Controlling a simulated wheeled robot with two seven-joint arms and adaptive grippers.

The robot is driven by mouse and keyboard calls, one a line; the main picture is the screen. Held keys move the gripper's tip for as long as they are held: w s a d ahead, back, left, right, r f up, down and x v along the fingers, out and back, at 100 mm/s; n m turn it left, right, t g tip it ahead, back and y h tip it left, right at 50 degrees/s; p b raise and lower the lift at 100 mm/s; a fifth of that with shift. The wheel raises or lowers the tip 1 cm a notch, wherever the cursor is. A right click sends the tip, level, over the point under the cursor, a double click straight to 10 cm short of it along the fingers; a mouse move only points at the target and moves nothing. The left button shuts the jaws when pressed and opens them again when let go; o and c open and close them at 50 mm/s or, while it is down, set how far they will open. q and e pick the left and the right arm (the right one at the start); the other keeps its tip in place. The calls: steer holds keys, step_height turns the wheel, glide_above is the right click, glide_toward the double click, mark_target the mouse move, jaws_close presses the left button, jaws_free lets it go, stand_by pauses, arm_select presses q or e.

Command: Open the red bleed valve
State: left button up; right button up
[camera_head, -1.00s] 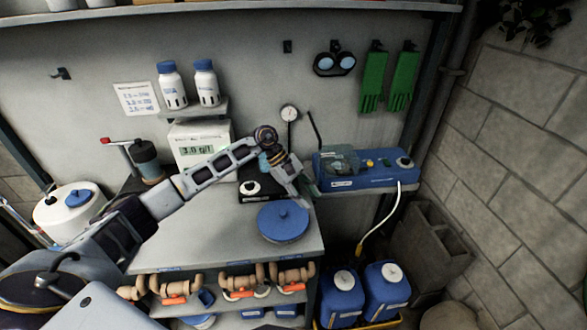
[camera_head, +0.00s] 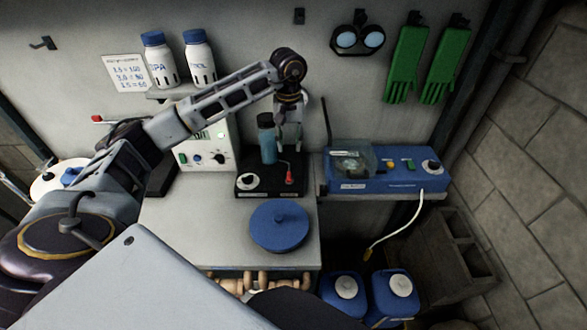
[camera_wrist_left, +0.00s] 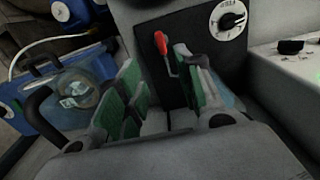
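A small red lever (camera_head: 289,178), which looks like the red bleed valve, stands on the black dial unit (camera_head: 245,183) on the grey bench. In the left wrist view the red lever (camera_wrist_left: 160,43) stands up from its thin stem, beside the black unit's white dial (camera_wrist_left: 229,19). My left gripper (camera_head: 290,142) points down just above and behind the lever in the head view. In the left wrist view its green-padded fingers (camera_wrist_left: 156,68) are apart with nothing between the pads; the lever shows beyond the gap near the fingertips. Contact cannot be told. My right gripper is not in view.
A blue unit (camera_head: 385,172) with a clear cover is to the right. A round blue lid (camera_head: 279,226) lies on the bench in front. A white meter (camera_head: 205,145) stands behind left.

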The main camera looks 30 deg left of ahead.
mark_target(289, 175)
arm_select(q)
steer(key=f, duration=0.4)
steer(key=f+p, duration=0.1)
steer(key=f, duration=0.3)
steer(key=f+p, duration=0.1)
steer(key=f, duration=0.2)
steer(key=shift+s+f, duration=0.25)
steer(key=shift+f, duration=1.05)
jaws_close()
